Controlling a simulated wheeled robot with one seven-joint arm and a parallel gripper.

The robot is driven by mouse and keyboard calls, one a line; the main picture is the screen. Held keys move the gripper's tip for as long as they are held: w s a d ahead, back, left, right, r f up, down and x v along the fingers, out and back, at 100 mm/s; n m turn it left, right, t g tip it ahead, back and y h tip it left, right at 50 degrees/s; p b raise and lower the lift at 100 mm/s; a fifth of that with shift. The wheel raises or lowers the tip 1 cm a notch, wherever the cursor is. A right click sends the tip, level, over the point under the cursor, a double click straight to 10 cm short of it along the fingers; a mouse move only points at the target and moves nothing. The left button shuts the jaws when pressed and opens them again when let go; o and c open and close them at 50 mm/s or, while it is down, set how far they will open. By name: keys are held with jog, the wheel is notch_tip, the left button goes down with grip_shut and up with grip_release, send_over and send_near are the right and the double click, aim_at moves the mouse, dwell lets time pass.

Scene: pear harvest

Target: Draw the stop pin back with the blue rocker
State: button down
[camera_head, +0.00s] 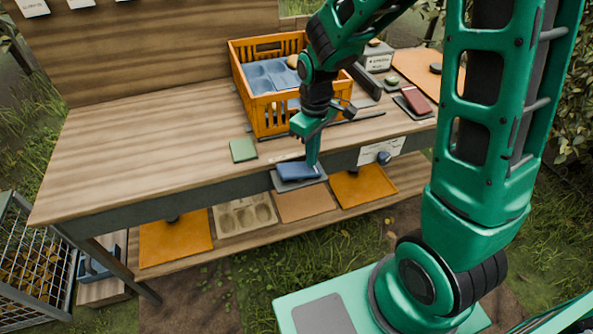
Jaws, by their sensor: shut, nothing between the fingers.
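The blue rocker (296,171) sits on a dark plate (285,186) at the front edge of the bench. My gripper (313,171) points down at the right part of the rocker. Its fingers are shut with nothing between them, and the tips are at or very close to the rocker; I cannot tell whether they press on it. I cannot make out the stop pin for certain. A thin dark rod (357,117) lies along the bench behind my gripper, partly hidden by it.
An orange crate (244,98) with a blue-grey tray inside stands behind my gripper. A green pad (243,150) lies left of the rocker. A red block (416,101) lies at the right. The bench's left half (140,150) is clear. A wire cage (35,262) stands lower left.

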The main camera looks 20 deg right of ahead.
notch_tip(320, 180, up, 6)
jog(key=shift+r, duration=0.25)
dwell(0.5)
dwell(0.5)
